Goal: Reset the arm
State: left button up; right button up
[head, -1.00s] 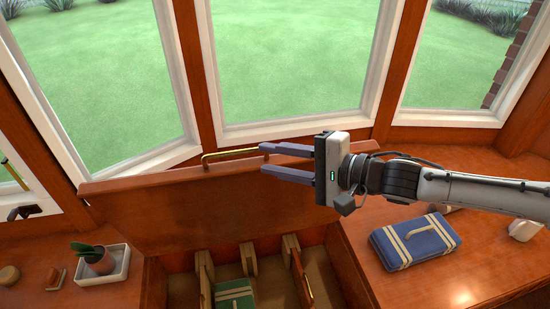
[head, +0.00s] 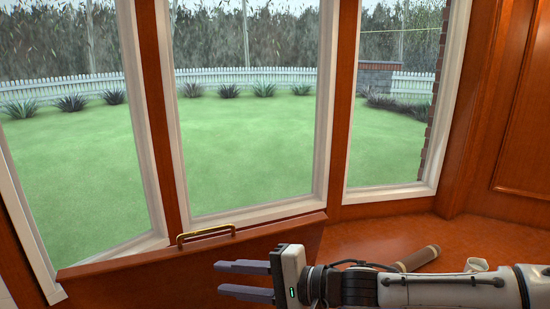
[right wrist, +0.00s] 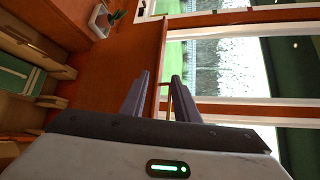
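My right gripper (head: 219,278) reaches in from the right in the head view, its two grey fingers apart and parallel with nothing between them. It also shows in the right wrist view (right wrist: 161,78), open. It is in front of the raised wooden lid (head: 150,277) and below the brass handle (head: 206,234) on the lid's top edge, apart from the handle in the head view. My left gripper is not in view.
Tall windows (head: 250,130) stand behind the lid. On the wooden top at right are a brown cylinder (head: 418,258) and a white cup-like object (head: 476,265).

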jog(key=s+a+f+n+t+y, duration=0.2)
jog(key=s+a+f+n, duration=0.4)
jog(key=s, duration=0.4)
jog(key=s+d+f+t+h, duration=0.2)
jog(key=d+f+h, duration=0.2)
jog(key=d+f, duration=0.4)
jog(key=s+d+f+t+h, duration=0.2)
jog(key=d+f+h, duration=0.3)
jog(key=d+f, duration=0.35)
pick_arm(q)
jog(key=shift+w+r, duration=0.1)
pick_arm(e)
jog(key=s+d+f+n+g+h, duration=0.3)
jog(key=s+d+f+h, duration=0.1)
jog(key=s+d+f, duration=0.7)
jog(key=d, duration=0.3)
jog(key=shift+s+d+h, duration=0.3)
jog(key=shift+h, duration=0.1)
